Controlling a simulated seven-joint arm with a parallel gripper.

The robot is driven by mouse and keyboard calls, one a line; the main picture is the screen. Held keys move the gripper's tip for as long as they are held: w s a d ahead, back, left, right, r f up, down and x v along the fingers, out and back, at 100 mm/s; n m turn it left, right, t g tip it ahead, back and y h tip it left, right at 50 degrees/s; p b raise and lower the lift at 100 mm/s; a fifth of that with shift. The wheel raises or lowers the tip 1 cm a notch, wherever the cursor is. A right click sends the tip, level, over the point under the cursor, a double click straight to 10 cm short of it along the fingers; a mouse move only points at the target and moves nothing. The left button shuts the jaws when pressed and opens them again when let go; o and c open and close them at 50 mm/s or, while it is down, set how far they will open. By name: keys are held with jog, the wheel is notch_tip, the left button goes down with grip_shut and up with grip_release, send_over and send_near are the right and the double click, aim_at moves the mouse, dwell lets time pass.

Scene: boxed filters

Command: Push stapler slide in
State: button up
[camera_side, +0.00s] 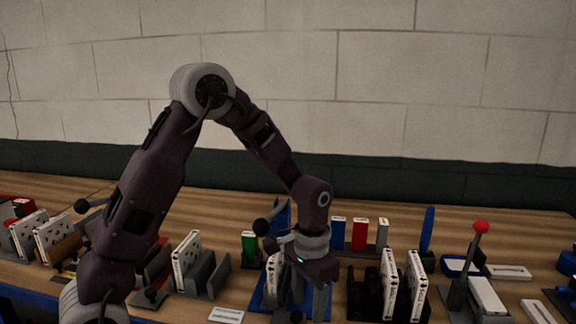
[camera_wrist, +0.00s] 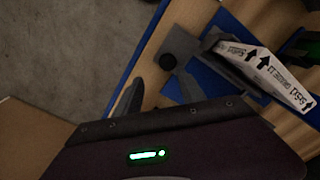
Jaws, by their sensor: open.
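No part is labelled as the stapler. A grey fixture on a blue base (camera_wrist: 134,66) lies below my gripper, and a grey slide-like part with a black knob (camera_wrist: 167,61) shows in the wrist view. A white printed box (camera_wrist: 262,70) stands in the fixture beside it. In the side view the box (camera_side: 273,272) is partly hidden behind my gripper. My gripper (camera_side: 309,301) is open, pointing down at the right of this box. I see nothing between its fingers, and I cannot tell whether they touch the knob part.
White boxes in black holders (camera_side: 402,285) stand just right of my gripper. A red-knobbed lever (camera_side: 480,228) is farther right. Blue, red and white boxes (camera_side: 359,235) stand behind. Another white box in a grey holder (camera_side: 186,257) is at the left.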

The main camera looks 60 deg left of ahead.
jog(key=w+a+r+n, duration=0.1)
jog(key=a+r+n, duration=0.3)
jog(key=r, duration=0.4)
jog(key=w+a+r+n, duration=0.1)
jog(key=a+r+n, duration=0.3)
jog(key=r+n, duration=0.2)
jog(key=w+a+r+n, duration=0.2)
jog(key=a+r+n, duration=0.3)
jog(key=r, duration=0.6)
jog(key=shift+w+f, duration=0.1)
jog(key=shift+f, duration=0.05)
jog(key=m+g, duration=0.4)
jog(key=m, duration=1.1)
send_near(297, 314)
jog(key=f, duration=0.1)
jog(key=x, duration=0.7)
jog(key=shift+s+f, duration=0.15)
jog(key=shift+s, duration=0.1)
grip_shut()
